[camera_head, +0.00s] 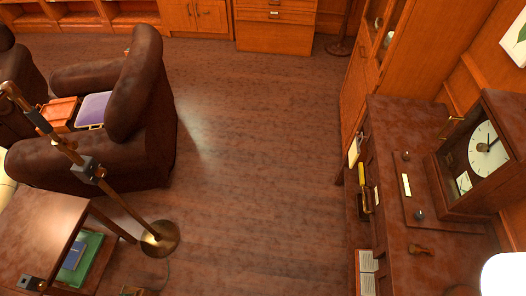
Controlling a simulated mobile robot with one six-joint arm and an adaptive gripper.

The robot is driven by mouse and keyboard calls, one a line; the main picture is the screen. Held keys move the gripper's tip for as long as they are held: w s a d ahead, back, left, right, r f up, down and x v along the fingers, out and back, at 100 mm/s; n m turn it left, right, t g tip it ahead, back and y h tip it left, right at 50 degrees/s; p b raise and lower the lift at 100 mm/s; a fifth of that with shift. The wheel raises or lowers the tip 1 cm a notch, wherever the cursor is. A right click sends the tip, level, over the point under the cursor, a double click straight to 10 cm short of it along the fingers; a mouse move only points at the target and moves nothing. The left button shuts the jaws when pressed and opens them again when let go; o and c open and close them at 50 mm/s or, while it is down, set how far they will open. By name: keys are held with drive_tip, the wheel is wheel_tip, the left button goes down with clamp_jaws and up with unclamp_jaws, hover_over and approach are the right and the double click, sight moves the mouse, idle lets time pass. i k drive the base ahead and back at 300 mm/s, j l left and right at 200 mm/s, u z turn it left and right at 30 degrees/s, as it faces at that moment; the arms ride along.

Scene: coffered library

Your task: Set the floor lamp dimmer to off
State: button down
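A floor lamp stands at the left, with a slanting brass-coloured pole (122,206) and a round base (160,239) on the floor. A small grey box (87,169) sits on the pole and may be the dimmer; its setting is too small to read. The upper end of the lamp runs out of the picture at the left. A second pole with a dark round base (340,47) stands at the back, its top out of view. My gripper is not in view.
A brown armchair (145,100) stands behind the lamp, and a low wooden table (40,228) is left of its base. A dark sideboard (400,110) with a clock (487,150) lines the right. The wooden floor (260,170) between is clear. A cord runs from the lamp base.

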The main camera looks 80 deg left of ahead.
sight(100, 172)
drive_tip(key=u, duration=4.15)
drive_tip(key=i+l, duration=0.1)
drive_tip(key=i, duration=1.25)
drive_tip(key=l, duration=0.1)
